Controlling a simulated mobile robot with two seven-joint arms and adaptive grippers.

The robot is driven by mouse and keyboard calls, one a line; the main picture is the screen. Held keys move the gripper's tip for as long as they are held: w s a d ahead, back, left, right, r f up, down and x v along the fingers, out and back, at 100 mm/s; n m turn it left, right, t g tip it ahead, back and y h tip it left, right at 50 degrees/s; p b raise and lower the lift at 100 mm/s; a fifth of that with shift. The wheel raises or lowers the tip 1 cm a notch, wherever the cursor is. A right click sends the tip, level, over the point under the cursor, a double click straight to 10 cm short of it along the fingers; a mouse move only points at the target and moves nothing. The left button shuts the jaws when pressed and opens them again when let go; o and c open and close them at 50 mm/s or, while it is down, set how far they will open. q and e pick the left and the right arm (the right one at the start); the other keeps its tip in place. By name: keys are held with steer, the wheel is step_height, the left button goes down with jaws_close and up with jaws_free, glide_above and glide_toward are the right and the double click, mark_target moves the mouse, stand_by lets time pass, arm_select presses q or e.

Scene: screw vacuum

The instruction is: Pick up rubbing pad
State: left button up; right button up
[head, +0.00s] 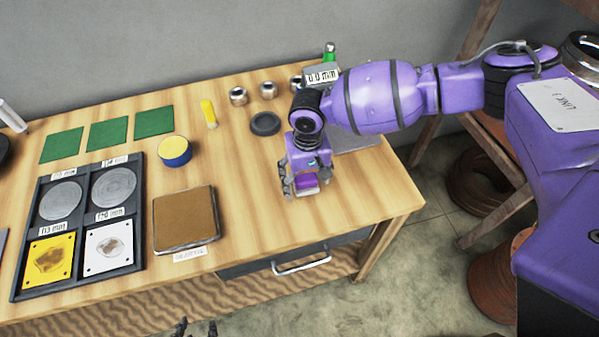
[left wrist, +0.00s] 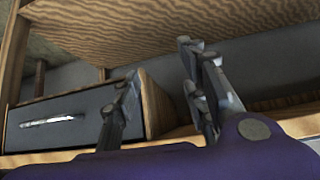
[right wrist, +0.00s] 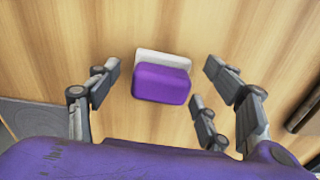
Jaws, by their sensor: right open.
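The rubbing pad, a small purple block on a white base (right wrist: 161,83), lies on the wooden table.
A brown square pad (head: 184,217), a yellow-blue round tin (head: 175,151) and a dark disc (head: 265,123) lie left of my right gripper. A dark sample tray (head: 142,230) is farther left. The drawer handle (head: 301,264) sticks out below the table's front edge.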

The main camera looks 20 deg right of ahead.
mark_target(306, 177)
arm_select(q)
steer(key=shift+s+f, duration=0.3)
steer(key=shift+s, duration=0.35)
arm_select(e)
steer(key=c, duration=1.2)
arm_select(q)
steer(key=shift+a, duration=0.1)
arm_select(e)
steer(key=shift+c, duration=0.2)
steer(key=shift+w+r, duration=0.1)
steer(key=shift+r, duration=0.4)
step_height(306, 177, up, 2)
steer(key=shift+r, duration=0.2)
arm_select(q)
steer(key=w+r+p, duration=0.1)
steer(key=w+d+r+p, duration=0.1)
steer(key=shift+d+r+p, duration=0.1)
steer(key=shift+r+p, duration=0.25)
steer(key=shift+r, duration=0.05)
arm_select(e)
steer(key=s+r, duration=0.9)
steer(key=s, duration=0.5)
steer(key=shift+a+r, duration=0.2)
steer(key=shift+r, duration=0.05)
arm_select(q)
steer(key=shift+w, duration=0.1)
